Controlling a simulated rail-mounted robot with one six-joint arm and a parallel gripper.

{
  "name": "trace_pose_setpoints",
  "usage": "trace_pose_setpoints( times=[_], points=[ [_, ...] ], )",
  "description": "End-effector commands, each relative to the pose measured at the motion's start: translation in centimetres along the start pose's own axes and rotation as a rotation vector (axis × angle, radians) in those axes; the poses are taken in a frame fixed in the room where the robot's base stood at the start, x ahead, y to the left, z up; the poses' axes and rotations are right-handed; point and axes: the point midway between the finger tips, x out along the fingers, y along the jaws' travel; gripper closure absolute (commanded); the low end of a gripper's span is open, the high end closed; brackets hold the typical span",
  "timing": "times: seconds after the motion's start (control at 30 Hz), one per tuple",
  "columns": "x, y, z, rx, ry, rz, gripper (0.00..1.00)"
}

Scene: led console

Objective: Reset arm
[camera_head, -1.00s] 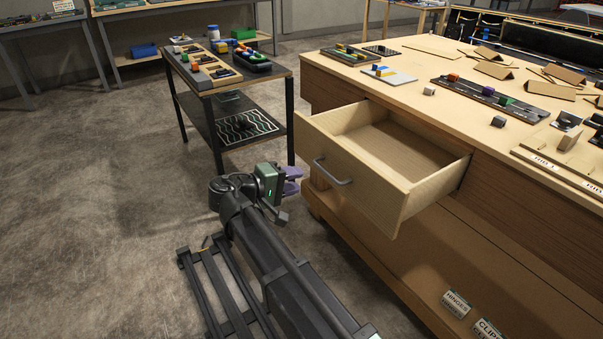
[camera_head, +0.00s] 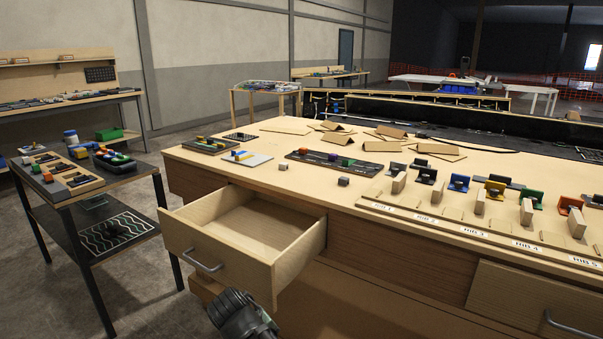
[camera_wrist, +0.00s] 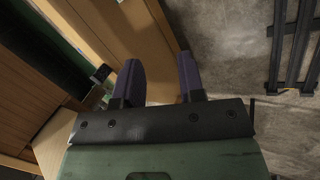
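My gripper (camera_wrist: 160,78) shows in the wrist view with its two purple fingers apart and nothing between them. Below the fingers in that view, a wooden edge runs beside bare concrete floor. In the head view, only a dark part of my arm (camera_head: 243,316) shows at the bottom edge, just in front of the open drawer; the gripper's fingers are out of that view. The drawer (camera_head: 225,262) is pulled out of the wooden workbench and looks empty inside.
A shut drawer (camera_head: 540,312) is at the lower right. A dark side table (camera_head: 62,195) with parts stands at the left. Open floor (camera_head: 150,292) lies between it and the bench.

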Motion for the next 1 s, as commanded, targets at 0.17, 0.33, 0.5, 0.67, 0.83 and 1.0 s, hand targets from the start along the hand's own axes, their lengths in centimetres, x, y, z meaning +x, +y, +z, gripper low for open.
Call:
trace_pose_setpoints(
  times=[0.17, 0.33, 0.5, 0.67, 0.83, 1.0],
  points=[
    [4.2, 6.2, 8.9, 0.272, -0.071, -0.294, 0.64],
    [6.5, 11.0, 14.7, 0.49, -0.097, -0.411, 0.64],
    [7.4, 16.6, 18.7, 0.653, -0.132, -0.405, 0.64],
    [1.1, 18.9, 18.4, 0.64, -0.13, -0.403, 0.64],
    [-5.3, 21.8, 18.4, 0.639, -0.13, -0.402, 0.64],
    [-9.8, 23.8, 18.4, 0.638, -0.13, -0.401, 0.64]
  ],
)
